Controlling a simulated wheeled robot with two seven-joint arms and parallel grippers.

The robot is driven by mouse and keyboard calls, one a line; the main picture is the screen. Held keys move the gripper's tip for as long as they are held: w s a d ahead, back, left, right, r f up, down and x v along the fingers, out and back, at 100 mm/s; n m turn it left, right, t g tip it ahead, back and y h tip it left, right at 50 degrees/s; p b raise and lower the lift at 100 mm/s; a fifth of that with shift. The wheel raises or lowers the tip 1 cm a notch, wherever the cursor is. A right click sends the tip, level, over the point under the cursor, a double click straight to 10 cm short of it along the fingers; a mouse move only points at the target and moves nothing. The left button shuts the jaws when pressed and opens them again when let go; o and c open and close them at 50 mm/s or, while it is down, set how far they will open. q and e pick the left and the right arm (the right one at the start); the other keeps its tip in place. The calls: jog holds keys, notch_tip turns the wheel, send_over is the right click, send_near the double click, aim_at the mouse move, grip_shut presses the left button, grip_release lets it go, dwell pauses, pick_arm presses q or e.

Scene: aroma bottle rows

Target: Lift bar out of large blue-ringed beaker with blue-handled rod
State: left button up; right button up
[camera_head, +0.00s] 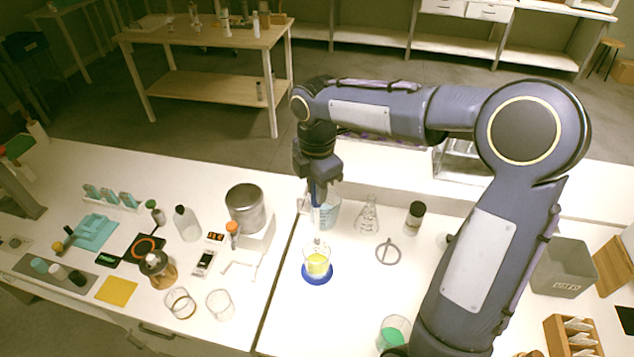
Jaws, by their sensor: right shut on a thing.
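My right gripper (317,185) is shut on the blue handle of the rod (316,213). It holds the rod about upright above the beaker. The beaker (317,264) contains yellow liquid and has a blue ring (317,279) around its base. It stands on the white bench just right of the seam. The rod's lower end points down at the beaker's mouth. I cannot tell whether its tip is inside. The bar cannot be made out at this size. My left gripper is not in view.
A beaker of pale blue liquid (329,214) stands close behind the rod. A conical flask (368,217), a dark-capped bottle (415,217) and a ring (388,251) are to the right. A metal pot (245,207) is left. A green-liquid beaker (393,333) is near the front.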

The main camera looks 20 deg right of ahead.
jog(key=shift+f+b, duration=4.85)
jog(key=shift+f, duration=1.05)
jog(key=shift+r+p, duration=4.95)
jog(key=shift+r, duration=0.7)
jog(key=shift+r+p, duration=0.95)
jog(key=shift+r, duration=0.35)
jog(key=shift+f, duration=0.1)
